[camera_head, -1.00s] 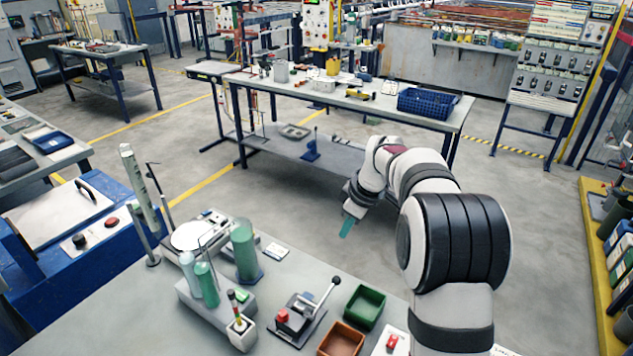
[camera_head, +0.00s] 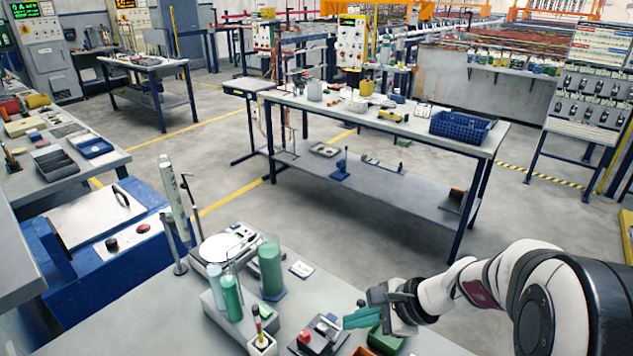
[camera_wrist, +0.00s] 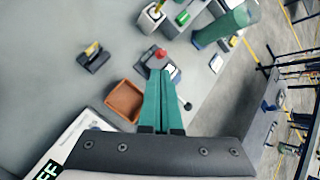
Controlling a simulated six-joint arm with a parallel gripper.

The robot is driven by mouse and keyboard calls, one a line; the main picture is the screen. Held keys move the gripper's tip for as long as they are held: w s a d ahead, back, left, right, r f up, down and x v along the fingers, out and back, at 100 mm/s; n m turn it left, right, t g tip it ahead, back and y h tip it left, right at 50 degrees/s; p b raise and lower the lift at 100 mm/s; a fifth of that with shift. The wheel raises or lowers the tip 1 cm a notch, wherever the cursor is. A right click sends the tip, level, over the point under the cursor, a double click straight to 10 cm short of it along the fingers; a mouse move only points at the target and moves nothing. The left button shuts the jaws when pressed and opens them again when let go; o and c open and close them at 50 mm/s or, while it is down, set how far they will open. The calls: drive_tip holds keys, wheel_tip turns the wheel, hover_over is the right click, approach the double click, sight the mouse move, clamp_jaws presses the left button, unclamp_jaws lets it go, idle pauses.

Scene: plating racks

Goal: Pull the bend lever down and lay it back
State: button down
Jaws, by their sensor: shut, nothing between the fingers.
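The bend lever's fixture (camera_head: 306,343) is a dark base with a red block, on the near bench at the bottom of the head view. It also shows in the wrist view (camera_wrist: 150,66), just beyond my fingertips. The pale lever (camera_head: 323,328) shows only in part. In the wrist view a black knob (camera_wrist: 188,106) lies just right of my fingers, which hide much of the lever. My gripper (camera_head: 346,322) has teal fingers, shut and empty, pointing left close to the lever in the head view. Whether they touch it I cannot tell.
A green bin (camera_head: 385,343) sits under my wrist, and an orange bin (camera_wrist: 124,100) is left of my fingers in the wrist view. Bottles (camera_head: 231,298) and a green cylinder (camera_head: 270,265) stand left of and behind the fixture. A small dark stand (camera_wrist: 93,58) is farther left.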

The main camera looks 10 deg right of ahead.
drive_tip(key=w+d+f+m+t+h, duration=0.1)
drive_tip(key=w+d+f+m, duration=0.25)
drive_tip(key=d, duration=0.25)
drive_tip(key=w+d+f+m+t+h, duration=0.1)
drive_tip(key=w+d+f+m+t, duration=0.1)
drive_tip(key=w+d+f+m, duration=0.25)
drive_tip(key=shift+n, duration=0.3)
drive_tip(key=x, duration=0.3)
drive_tip(key=f+x, duration=0.1)
drive_tip(key=x, duration=0.1)
drive_tip(key=s+d+x, duration=0.1)
drive_tip(key=x, duration=0.2)
drive_tip(key=shift+w+a+f, duration=0.2)
drive_tip(key=shift+w+f, duration=0.05)
drive_tip(key=shift+f, duration=0.15)
drive_tip(key=shift+r, duration=0.15)
drive_tip(key=shift+s+r, duration=0.1)
drive_tip(key=shift+r, duration=0.15)
